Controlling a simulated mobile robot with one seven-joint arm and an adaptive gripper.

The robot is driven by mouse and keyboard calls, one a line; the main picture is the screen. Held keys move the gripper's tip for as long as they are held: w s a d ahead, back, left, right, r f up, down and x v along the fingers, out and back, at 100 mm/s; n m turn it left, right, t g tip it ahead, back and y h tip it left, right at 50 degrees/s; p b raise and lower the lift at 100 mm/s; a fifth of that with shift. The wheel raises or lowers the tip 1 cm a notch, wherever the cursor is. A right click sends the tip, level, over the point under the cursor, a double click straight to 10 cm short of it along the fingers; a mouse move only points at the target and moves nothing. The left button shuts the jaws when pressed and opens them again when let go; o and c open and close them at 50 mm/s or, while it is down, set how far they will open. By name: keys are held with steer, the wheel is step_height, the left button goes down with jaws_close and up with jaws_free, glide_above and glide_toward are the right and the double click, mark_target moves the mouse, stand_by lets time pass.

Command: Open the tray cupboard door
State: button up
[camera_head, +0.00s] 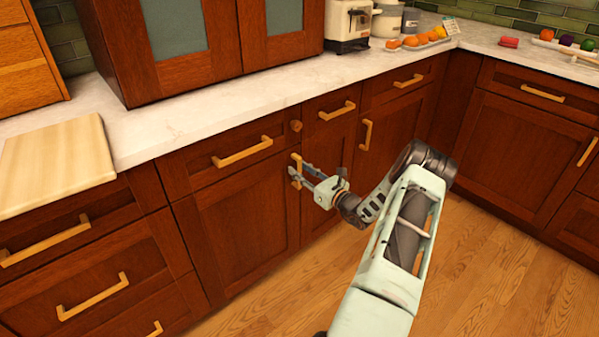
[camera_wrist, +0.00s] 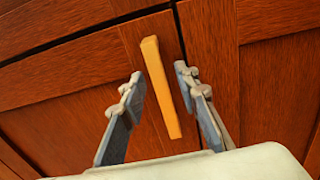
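A dark red-brown cupboard door (camera_head: 235,225) stands closed under a drawer, left of my gripper. Its upright wooden handle (camera_wrist: 160,88) is near the door's right edge, just left of a seam in the wrist view. The handle also shows partly behind the fingers in the head view (camera_head: 296,163). My gripper (camera_head: 295,176) is open at this handle, with one finger on each side in the wrist view (camera_wrist: 158,82). Gaps show between the handle and both fingers. I cannot tell from any label whether this is the tray cupboard.
A narrower door (camera_head: 325,180) is right of the seam. The pale countertop (camera_head: 225,112) overhangs the fronts. The wooden floor (camera_head: 290,290) before the cupboards is clear apart from my arm.

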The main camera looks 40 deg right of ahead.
steer(key=shift+w, duration=0.4)
steer(key=shift+c, duration=0.6)
jaws_close()
